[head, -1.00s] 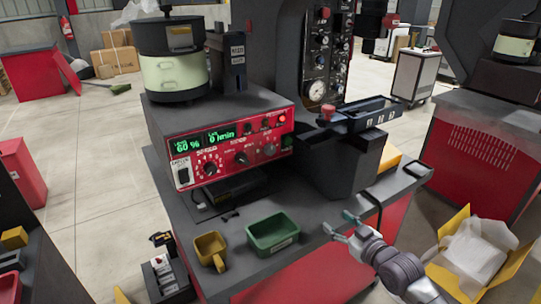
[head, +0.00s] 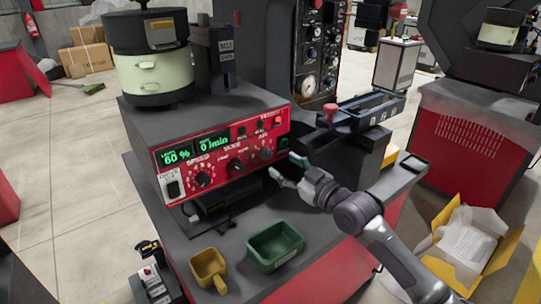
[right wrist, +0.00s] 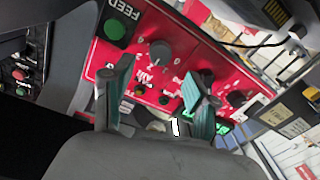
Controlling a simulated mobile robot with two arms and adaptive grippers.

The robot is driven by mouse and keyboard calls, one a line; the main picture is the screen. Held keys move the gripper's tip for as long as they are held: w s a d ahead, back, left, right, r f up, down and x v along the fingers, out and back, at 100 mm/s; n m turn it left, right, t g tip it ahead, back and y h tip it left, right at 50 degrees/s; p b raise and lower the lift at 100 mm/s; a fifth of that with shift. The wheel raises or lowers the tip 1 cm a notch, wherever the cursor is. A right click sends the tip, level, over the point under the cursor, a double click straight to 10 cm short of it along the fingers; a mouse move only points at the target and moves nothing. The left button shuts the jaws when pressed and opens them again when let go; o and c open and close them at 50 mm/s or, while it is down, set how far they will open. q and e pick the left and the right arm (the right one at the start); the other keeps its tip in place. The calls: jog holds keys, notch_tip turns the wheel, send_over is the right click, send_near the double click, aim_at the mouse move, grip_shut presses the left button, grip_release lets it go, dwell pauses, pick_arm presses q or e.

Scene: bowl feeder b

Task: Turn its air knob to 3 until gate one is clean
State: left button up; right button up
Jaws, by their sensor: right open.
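The bowl feeder's red control panel (head: 222,158) has a row of knobs under a green display that reads 60 % and 0 /min. The grey air knob (head: 266,153) is at the right end of the row. It also shows in the right wrist view (right wrist: 160,53) beside the green FEED button (right wrist: 115,28); its setting is too small to read. My right gripper (head: 285,167) is open and empty just in front of the knob; its fingers (right wrist: 160,78) point at the panel, apart from the knob. The dark rail unit (head: 370,113) carries small white markings; gate one is not distinct. My left gripper is not in view.
A yellow scoop-like bin (head: 208,268) and a green bin (head: 274,246) stand on the bench front. The feeder bowl (head: 150,72) sits on the panel housing. A red knob (head: 330,110) stands up left of the rail. An open yellow box (head: 478,240) is at right.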

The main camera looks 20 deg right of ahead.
aim_at(268, 155)
jog(key=x, duration=0.4)
jog(key=shift+w+a, duration=0.1)
jog(key=shift+w, duration=0.2)
jog(key=shift+x, duration=0.8)
jog(key=shift+s, duration=0.1)
jog(key=shift+c, duration=1.6)
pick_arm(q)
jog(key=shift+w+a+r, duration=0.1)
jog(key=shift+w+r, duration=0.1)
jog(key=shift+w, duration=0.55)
pick_arm(e)
grip_shut()
